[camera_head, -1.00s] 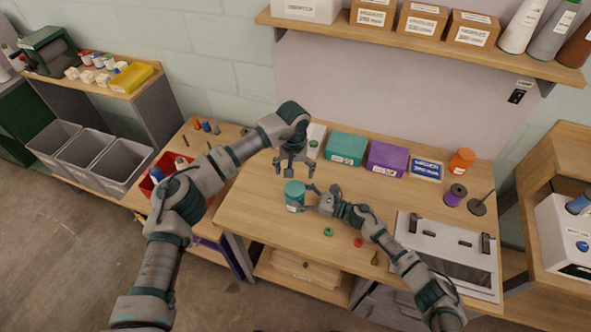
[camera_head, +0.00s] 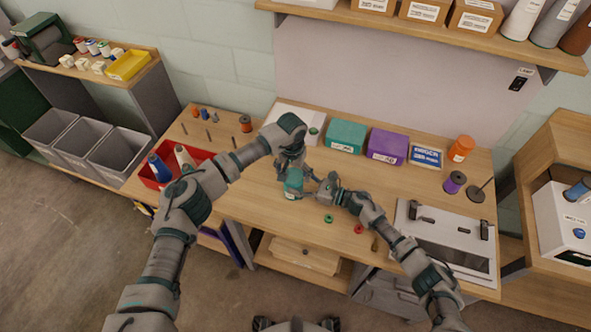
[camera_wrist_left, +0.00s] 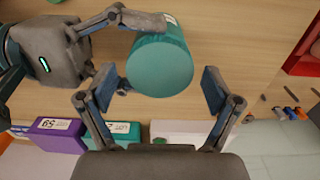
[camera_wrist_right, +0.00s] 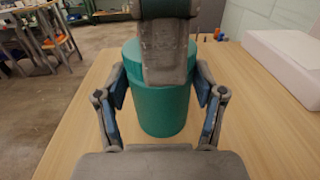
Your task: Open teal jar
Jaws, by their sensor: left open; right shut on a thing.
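The teal jar (camera_head: 294,182) stands upright on the wooden bench (camera_head: 262,208). My right gripper (camera_head: 311,186) is shut on the jar's body from the right; its fingers lie on both sides of the jar in the right wrist view (camera_wrist_right: 163,105). My left gripper (camera_head: 289,168) is open, pointing down above the jar. In the left wrist view the round teal lid (camera_wrist_left: 160,68) lies near the opening between the left fingers (camera_wrist_left: 168,95), slightly beyond the fingertips. The left gripper partly hides the jar in the head view.
Behind stand a teal box (camera_head: 346,136), a purple box (camera_head: 388,145) and a white box (camera_head: 300,117). A green ring (camera_head: 328,218) and a red ring (camera_head: 358,229) lie in front. A red bin (camera_head: 150,176) is at left, a white device (camera_head: 445,240) at right.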

